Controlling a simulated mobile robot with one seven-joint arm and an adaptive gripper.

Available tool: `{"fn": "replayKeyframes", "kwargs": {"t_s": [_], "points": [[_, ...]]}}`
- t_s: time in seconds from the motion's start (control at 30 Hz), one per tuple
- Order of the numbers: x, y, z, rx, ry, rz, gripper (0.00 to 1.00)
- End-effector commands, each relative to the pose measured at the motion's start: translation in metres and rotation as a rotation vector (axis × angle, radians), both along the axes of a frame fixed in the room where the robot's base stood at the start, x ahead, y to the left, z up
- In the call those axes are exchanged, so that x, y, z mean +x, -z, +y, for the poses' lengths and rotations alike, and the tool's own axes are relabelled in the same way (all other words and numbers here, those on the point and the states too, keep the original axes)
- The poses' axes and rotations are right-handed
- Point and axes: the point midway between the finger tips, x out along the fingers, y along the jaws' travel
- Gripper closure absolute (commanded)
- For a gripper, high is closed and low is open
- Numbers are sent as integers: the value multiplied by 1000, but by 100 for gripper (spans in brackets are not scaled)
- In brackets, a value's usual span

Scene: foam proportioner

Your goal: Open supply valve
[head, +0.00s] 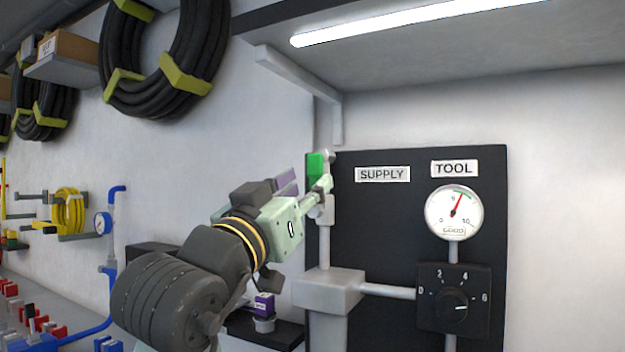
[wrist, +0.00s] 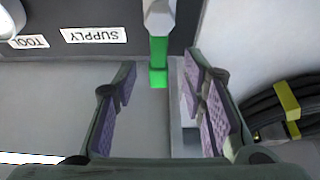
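The supply valve has a green handle (head: 315,166) at the left edge of the black panel, beside the SUPPLY label (head: 382,174). The handle looks upright in the head view. In the wrist view the green handle (wrist: 158,62) hangs from a grey fitting (wrist: 160,18), with the picture upside down. My gripper (head: 308,184) is at the handle and partly hides the valve. In the wrist view my gripper (wrist: 158,78) is open, its purple-padded fingers spread on either side of the handle's line. The handle is near the fingertips; I see gaps on both sides.
The black panel (head: 405,230) carries a TOOL gauge (head: 453,212) and a dial knob (head: 455,299). A grey pipe block (head: 328,291) sits below the valve. A shelf bracket (head: 292,78) is above. A black hose coil (wrist: 285,105) shows at right in the wrist view.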

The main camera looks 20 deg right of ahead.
Motion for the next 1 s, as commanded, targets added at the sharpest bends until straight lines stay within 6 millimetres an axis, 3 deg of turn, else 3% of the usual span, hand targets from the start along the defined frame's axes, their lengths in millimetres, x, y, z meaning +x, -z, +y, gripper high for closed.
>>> {"fn": "replayKeyframes", "kwargs": {"t_s": [0.3, 0.5, 0.7, 1.0], "points": [[-49, 4, 62, -1, -3, -4, 62], [-71, 4, 90, 0, -3, -3, 62], [-81, 5, 102, 1, 0, -1, 62], [-82, 5, 103, 1, 1, 0, 62]]}}
